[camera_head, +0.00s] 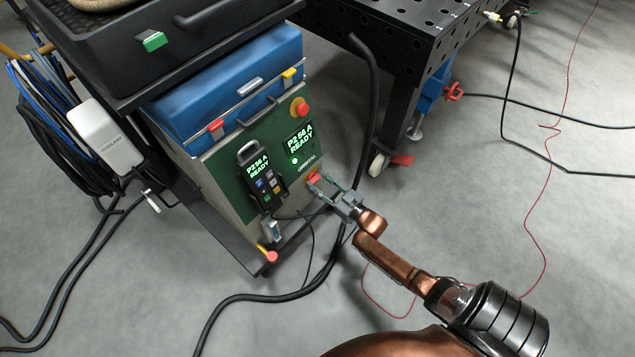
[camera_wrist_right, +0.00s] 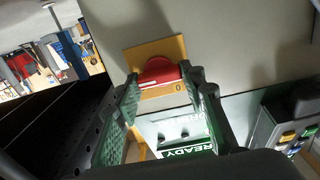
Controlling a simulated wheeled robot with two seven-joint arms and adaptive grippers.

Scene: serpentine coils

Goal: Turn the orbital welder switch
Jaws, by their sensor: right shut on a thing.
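The orbital welder (camera_head: 228,188) is a box with a green front panel. The red switch (camera_head: 313,178) sits low on the right of the front panel. In the right wrist view the red switch (camera_wrist_right: 160,72) shows on a yellow plate (camera_wrist_right: 172,50) with a "0" mark. My right gripper (camera_head: 318,183) reaches the switch from the lower right, with its fingers on either side of it. The right gripper also shows in the wrist view (camera_wrist_right: 160,85), shut on the switch. My left gripper is out of view.
A handheld pendant (camera_head: 258,180) hangs on the panel left of the switch. A red emergency button (camera_head: 299,107) is higher up. A blue case (camera_head: 235,85) lies on top. A black perforated table (camera_head: 410,40) stands behind right. Hoses and cables lie on the floor.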

